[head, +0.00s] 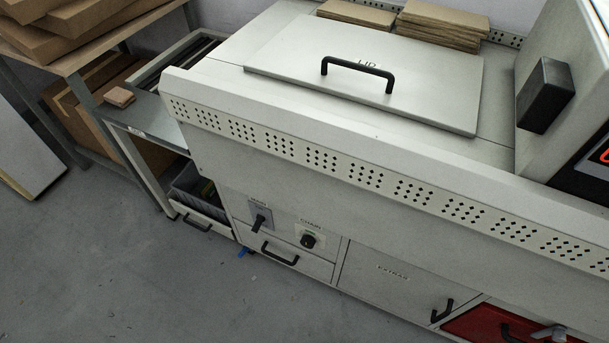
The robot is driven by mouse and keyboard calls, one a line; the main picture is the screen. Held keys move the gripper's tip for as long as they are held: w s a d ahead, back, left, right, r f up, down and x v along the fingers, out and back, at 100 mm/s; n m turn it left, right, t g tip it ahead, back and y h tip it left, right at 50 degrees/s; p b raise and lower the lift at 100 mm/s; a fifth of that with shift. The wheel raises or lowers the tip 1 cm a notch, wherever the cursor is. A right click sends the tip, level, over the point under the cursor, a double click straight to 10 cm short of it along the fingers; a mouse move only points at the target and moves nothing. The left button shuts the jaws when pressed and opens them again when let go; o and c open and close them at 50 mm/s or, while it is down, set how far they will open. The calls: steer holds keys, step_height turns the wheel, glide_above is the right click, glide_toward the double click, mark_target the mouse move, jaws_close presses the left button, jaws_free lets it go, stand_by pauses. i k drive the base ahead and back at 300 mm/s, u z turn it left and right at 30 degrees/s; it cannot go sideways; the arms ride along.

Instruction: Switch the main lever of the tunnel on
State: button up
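The tunnel is a long light-grey machine (300,180) with rows of holes along its front edge. The main lever (260,222) is a small black handle on a grey plate labelled "MAIN", low on the machine's front. The lever's handle is tilted, its lower end toward the lower left. To its right is a black knob (308,241) labelled "CHAIN". My gripper is not in view.
A lid (430,95) with a black handle lies on top. Below are drawers (285,258), an "EXTRAS" door (385,290) and a red panel (480,325). A shelf with cardboard (70,60) stands at left. The grey floor (130,270) at lower left is clear.

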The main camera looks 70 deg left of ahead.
mark_target(258, 222)
steer(key=u, duration=3.1)
steer(key=k, duration=0.5)
steer(key=z, duration=0.5)
steer(key=i, duration=0.6)
steer(key=u, duration=0.65)
